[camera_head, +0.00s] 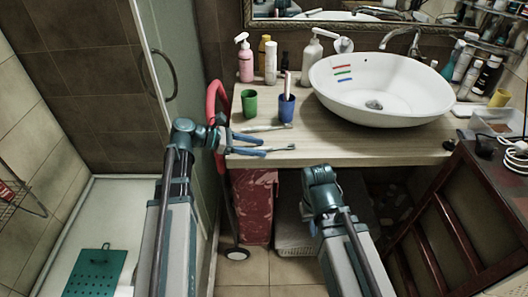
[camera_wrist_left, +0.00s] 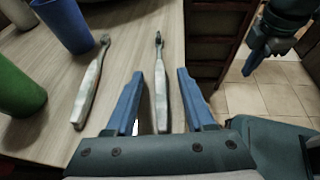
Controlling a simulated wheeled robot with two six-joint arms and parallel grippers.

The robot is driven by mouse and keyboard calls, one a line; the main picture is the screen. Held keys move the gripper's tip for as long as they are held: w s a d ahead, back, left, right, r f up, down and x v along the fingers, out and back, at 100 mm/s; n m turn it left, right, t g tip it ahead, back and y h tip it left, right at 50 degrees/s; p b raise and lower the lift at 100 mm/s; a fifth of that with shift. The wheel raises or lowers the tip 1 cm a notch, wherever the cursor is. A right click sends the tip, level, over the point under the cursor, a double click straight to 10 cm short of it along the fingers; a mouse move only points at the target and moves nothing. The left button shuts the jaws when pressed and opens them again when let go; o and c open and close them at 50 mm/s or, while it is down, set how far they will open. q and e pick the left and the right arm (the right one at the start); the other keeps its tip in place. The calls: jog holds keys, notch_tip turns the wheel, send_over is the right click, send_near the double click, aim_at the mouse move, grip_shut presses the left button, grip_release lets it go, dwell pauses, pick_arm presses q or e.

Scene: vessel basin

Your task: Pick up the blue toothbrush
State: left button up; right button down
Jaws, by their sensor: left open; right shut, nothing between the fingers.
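Two slim toothbrushes lie on the wooden counter. The nearer toothbrush (camera_head: 281,149) lies between the spread blue fingers of my open left gripper (camera_head: 262,146). In the left wrist view this toothbrush (camera_wrist_left: 160,92) has a pale handle with dark edges and shows a gap to both fingers. The other toothbrush (camera_head: 268,128) lies farther back, left of the gripper in the left wrist view (camera_wrist_left: 89,90). I cannot tell clearly which one is blue. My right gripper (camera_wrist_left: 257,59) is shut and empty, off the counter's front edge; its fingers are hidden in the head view.
A green cup (camera_head: 249,105) and a blue cup (camera_head: 286,110) holding an upright stick-like item stand behind the toothbrushes. A white basin (camera_head: 390,100) is to the right. Several bottles stand at the back. A brown cabinet (camera_head: 465,235) is at lower right.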

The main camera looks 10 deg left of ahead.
pick_arm(q)
grip_shut()
jog(key=shift+r, duration=0.1)
dwell(0.6)
